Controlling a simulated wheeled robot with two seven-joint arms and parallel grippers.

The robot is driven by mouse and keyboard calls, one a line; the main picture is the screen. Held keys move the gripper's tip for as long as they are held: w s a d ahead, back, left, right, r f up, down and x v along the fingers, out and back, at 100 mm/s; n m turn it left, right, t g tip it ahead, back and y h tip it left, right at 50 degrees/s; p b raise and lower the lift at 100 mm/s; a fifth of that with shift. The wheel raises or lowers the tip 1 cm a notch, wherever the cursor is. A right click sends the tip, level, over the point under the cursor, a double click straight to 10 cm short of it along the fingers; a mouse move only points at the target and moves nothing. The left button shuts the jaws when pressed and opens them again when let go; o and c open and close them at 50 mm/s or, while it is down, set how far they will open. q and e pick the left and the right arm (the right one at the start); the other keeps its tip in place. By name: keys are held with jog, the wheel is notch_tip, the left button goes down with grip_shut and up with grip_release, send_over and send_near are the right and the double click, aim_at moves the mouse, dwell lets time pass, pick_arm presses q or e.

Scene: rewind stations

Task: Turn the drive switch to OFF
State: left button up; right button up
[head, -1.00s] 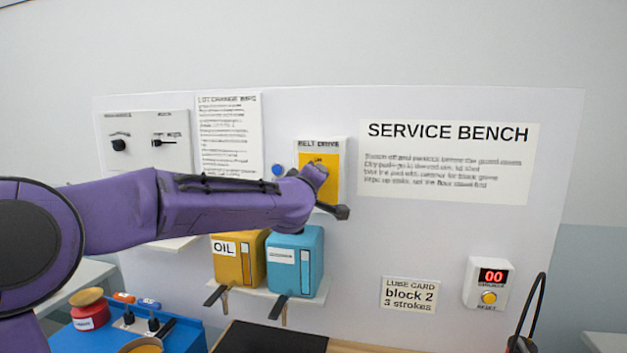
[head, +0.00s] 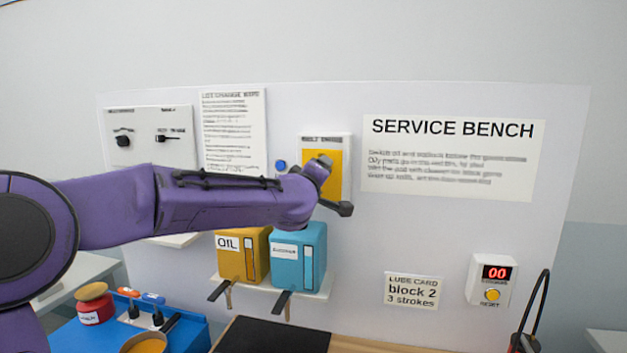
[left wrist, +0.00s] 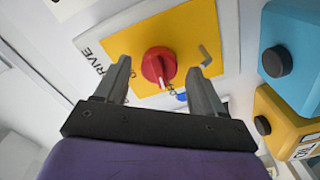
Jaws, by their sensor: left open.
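The drive switch is a red rotary knob (left wrist: 158,66) with a white pointer mark on a yellow plate (left wrist: 208,22), seen in the left wrist view. In the head view the yellow plate (head: 336,182) sits on the wall panel under the drive label, and my arm hides the knob. My left gripper (left wrist: 160,70) is open, with one finger on either side of the knob and no clear contact. In the head view my left wrist is in front of the plate. The lettering around the knob is too small to read surely. My right gripper is not in view.
A yellow oil container (head: 240,262) and a blue container (head: 299,262) stand on a shelf (head: 322,290) just below the switch. A blue button (head: 281,166) is left of the plate. A counter box (head: 490,281) is at the right.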

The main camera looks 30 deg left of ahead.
pick_arm(q)
jog(key=p+v, duration=0.3)
jog(key=v, duration=0.7)
jog(key=shift+p, duration=0.35)
jog(key=shift+a+f, duration=0.1)
jog(key=shift+f, duration=0.05)
